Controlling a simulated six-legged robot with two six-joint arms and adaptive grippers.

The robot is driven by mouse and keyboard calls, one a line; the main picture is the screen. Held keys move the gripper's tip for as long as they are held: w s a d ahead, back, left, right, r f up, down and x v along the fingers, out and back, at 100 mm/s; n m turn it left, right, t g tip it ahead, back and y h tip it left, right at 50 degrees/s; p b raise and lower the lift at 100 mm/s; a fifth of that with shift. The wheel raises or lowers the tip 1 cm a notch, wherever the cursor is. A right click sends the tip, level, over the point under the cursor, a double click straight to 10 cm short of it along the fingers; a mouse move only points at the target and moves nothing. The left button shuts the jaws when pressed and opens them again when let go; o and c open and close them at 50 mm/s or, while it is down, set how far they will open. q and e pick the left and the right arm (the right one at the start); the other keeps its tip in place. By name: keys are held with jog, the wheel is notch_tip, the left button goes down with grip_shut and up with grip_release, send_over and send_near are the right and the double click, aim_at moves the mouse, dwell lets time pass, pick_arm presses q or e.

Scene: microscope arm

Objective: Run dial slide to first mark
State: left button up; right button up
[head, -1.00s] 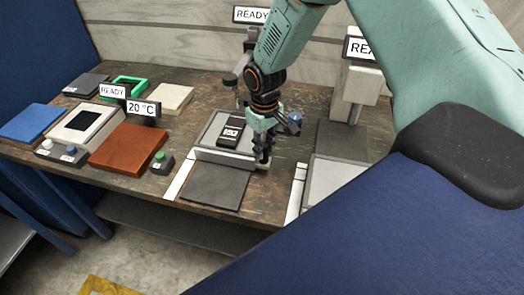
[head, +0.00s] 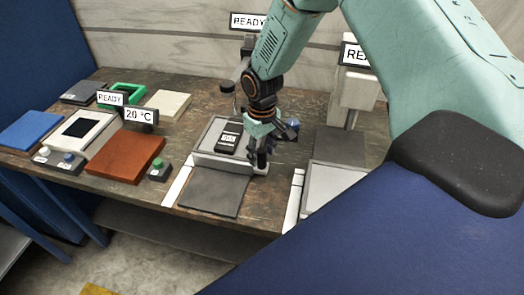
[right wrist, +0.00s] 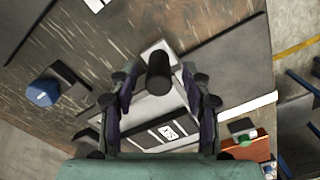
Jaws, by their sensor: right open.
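My right gripper (head: 258,158) points down over the front right corner of a light grey fixture (head: 204,158) on the bench. In the right wrist view the gripper (right wrist: 160,84) is open, with one finger on each side of a dark upright round knob (right wrist: 158,66). A gap shows between the knob and each finger. The knob stands at one end of a pale grey bar (right wrist: 146,106). A black block with a white label (head: 229,137) lies on the fixture; it also shows in the right wrist view (right wrist: 165,133). No marks are readable. My left gripper is out of view.
A dark flat pad (head: 213,194) lies in front of the fixture. A blue knob (head: 292,124) stands just right of the gripper. A grey stand (head: 358,90) is farther right. A brown plate (head: 125,157) and a green button (head: 159,165) are to the left.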

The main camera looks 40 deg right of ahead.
jog(key=shift+w+r, duration=0.15)
jog(key=shift+r, duration=0.35)
notch_tip(320, 180, up, 11)
dwell(0.6)
